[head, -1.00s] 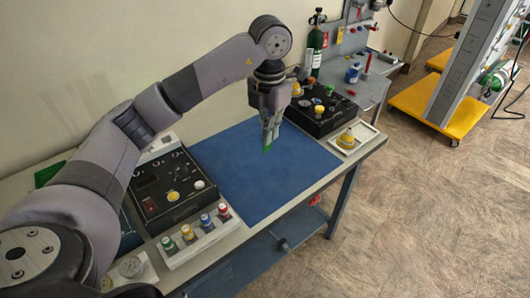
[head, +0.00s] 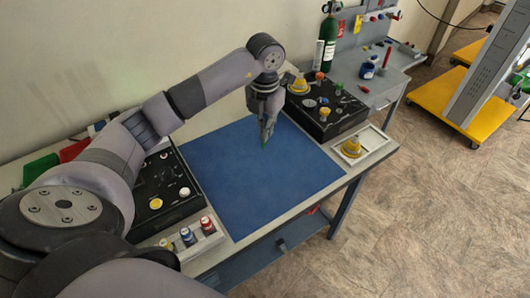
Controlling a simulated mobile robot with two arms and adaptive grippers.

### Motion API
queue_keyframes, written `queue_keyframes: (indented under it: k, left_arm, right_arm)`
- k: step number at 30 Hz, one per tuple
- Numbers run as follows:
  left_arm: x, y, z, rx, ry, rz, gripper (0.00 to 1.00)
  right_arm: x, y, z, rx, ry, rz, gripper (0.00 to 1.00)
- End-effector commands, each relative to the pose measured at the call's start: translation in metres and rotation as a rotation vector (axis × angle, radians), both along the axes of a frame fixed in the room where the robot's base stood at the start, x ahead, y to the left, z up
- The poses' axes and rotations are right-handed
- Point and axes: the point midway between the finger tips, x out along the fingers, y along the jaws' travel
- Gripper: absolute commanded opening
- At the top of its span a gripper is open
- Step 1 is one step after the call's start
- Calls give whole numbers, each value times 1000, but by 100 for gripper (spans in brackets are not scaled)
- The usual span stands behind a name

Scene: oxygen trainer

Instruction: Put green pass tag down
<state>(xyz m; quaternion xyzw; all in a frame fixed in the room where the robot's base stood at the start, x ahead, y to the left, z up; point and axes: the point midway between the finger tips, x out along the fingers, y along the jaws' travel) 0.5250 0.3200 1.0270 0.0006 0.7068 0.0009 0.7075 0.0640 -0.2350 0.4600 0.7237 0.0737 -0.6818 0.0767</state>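My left gripper (head: 266,138) hangs fingers-down over the far part of the blue mat (head: 250,180) on the workbench. A small bit of green (head: 265,146) shows at its fingertips; it looks like the green pass tag, held between the nearly closed fingers. The tag is mostly hidden by the fingers, and whether it touches the mat cannot be told. My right gripper is not in view.
A black panel (head: 325,122) with knobs and a yellow dome stands right of the mat. A white tray (head: 375,145) holds another yellow dome (head: 351,147). A black control box (head: 178,211) and a rack of coloured caps (head: 196,244) stand left. The mat is otherwise clear.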

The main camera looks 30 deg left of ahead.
Motion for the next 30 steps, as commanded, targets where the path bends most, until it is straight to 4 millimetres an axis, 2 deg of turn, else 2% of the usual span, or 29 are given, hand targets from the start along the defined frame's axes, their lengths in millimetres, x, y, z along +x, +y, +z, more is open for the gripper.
queue_keyframes:
  k: [3, 6, 10, 18, 22, 30]
  left_arm:
    - [-1, 0, -28, -1, 6, 2, 0]
    - [-1, 0, -46, -1, 3, 1, 0]
    - [0, -1, -58, -2, 1, 1, 0]
    - [0, -1, -94, -2, 3, 1, 0]
    - [0, 0, -103, 0, 1, -1, 0]
    - [0, 0, -104, 0, 0, -1, 0]
  right_arm:
    - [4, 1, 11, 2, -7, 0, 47]
    - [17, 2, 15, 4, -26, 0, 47]
    - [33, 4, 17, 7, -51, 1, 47]
    - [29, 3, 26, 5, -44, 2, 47]
    - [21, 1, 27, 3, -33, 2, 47]
    - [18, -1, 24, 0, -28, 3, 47]
